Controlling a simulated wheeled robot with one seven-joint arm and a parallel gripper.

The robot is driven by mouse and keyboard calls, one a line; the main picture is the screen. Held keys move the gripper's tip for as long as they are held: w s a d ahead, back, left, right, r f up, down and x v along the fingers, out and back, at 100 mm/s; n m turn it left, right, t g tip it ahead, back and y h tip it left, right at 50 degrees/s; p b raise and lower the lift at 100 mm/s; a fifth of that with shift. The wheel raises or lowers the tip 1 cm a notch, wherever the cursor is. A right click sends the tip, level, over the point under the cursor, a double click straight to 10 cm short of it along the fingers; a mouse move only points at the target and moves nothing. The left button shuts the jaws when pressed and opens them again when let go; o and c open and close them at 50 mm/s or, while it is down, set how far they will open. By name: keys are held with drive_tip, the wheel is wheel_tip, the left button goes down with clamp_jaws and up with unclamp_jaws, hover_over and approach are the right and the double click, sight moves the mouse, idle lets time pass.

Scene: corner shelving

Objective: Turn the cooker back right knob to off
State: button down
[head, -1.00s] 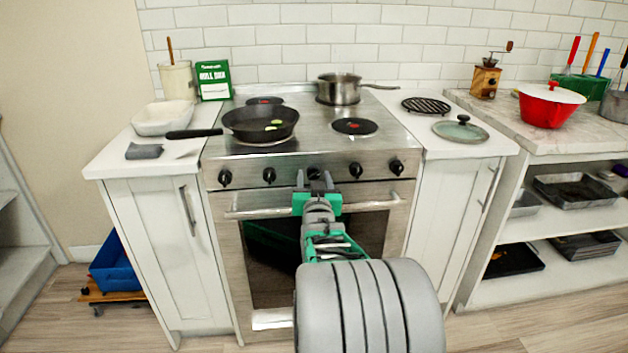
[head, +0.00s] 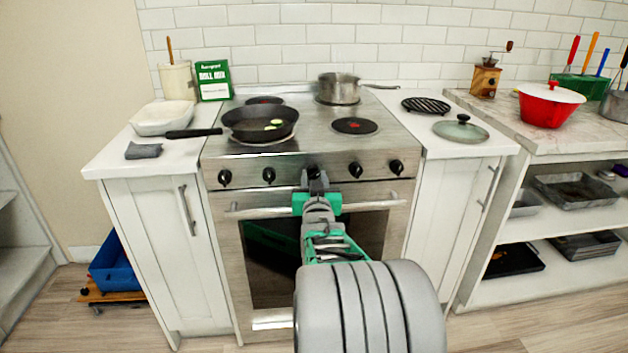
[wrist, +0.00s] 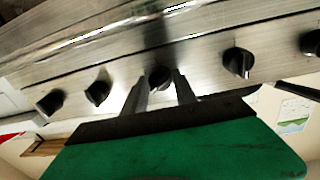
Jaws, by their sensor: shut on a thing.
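The steel cooker (head: 290,157) has a row of several black knobs along its front panel. My gripper (head: 317,178) is at the middle knob (head: 313,172), with its fingers shut on that knob. In the wrist view the two fingers (wrist: 159,84) reach either side of the middle knob (wrist: 160,75), partly covering it. The other knobs stand free to both sides, such as the one just right of my gripper (head: 355,170). I cannot read any knob markings, so which knob serves the back right burner is not clear. A steel saucepan (head: 339,88) sits on the back right burner.
A black frying pan (head: 260,123) sits on the front left burner, its handle over the left counter. The front right burner (head: 355,126) is bare. The oven handle (head: 370,203) runs just below the knobs. A glass lid (head: 460,130) lies on the right counter.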

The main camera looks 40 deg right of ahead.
drive_tip(key=shift+f, duration=0.15)
drive_tip(key=n+b, duration=0.4)
drive_tip(key=b, duration=0.1)
drive_tip(key=shift+f+n, duration=0.2)
drive_tip(key=shift+n, duration=0.2)
drive_tip(key=n+b, duration=0.5)
drive_tip(key=shift+d+r+t, duration=0.1)
drive_tip(key=shift+t, duration=0.2)
drive_tip(key=shift+r+n+b, duration=0.1)
drive_tip(key=shift+n+b, duration=0.55)
drive_tip(key=shift+n, duration=0.35)
drive_tip(key=shift+r, duration=0.1)
drive_tip(key=c, duration=1)
unclamp_jaws()
drive_tip(key=shift+s, duration=0.15)
